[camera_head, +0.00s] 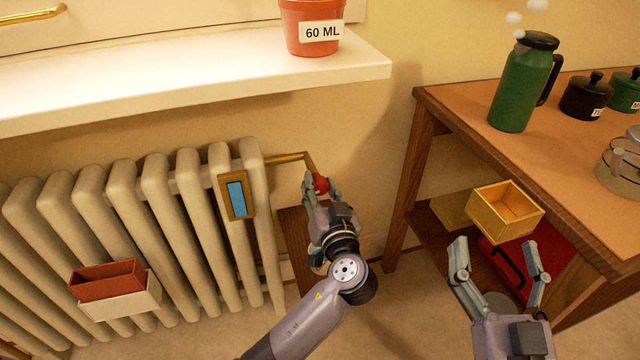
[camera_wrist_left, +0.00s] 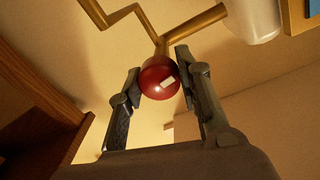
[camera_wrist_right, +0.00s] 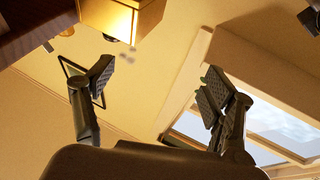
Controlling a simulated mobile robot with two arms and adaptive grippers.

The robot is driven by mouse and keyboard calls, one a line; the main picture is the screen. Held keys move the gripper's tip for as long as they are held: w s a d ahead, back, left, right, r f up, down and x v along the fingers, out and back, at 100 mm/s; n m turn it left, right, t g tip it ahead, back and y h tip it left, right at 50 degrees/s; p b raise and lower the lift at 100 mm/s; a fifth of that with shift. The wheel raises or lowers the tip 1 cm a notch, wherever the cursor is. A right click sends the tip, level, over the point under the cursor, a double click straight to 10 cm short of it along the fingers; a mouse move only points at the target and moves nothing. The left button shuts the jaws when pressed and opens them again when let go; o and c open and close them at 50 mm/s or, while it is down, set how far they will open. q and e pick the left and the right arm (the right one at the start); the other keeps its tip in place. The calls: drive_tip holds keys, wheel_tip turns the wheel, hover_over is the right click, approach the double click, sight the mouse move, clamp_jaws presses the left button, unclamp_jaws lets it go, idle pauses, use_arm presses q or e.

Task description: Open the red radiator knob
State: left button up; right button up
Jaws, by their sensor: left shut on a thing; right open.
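The red radiator knob (camera_head: 320,183) sits at the end of the brass pipe to the right of the radiator (camera_head: 180,220). In the left wrist view the knob (camera_wrist_left: 160,78) is a round red ball with a small white mark, on a brass pipe (camera_wrist_left: 160,46). My left gripper (camera_head: 321,186) is shut on the knob, with one finger on each side of it, as the left wrist view (camera_wrist_left: 157,86) shows. My right gripper (camera_head: 499,262) is open and empty in front of the wooden table's lower shelf.
A wooden table (camera_head: 425,97) stands at the right, with a green jug (camera_head: 519,85) and black and green pots on top. A yellow box (camera_head: 505,210) and a red item are below. A white sill (camera_head: 200,78) with an orange pot (camera_head: 312,25) overhangs the radiator.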

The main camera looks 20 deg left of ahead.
use_arm(q)
drive_tip(key=shift+m+p, duration=0.5)
drive_tip(key=shift+m, duration=0.5)
use_arm(e)
wheel_tip(320, 180, down, 6)
drive_tip(key=g+h, duration=0.1)
drive_tip(key=g, duration=0.2)
drive_tip(key=shift+w+d+g, duration=0.3)
drive_tip(key=shift+w+d, duration=0.05)
use_arm(q)
drive_tip(key=o, duration=1.2)
drive_tip(key=v, duration=1.2)
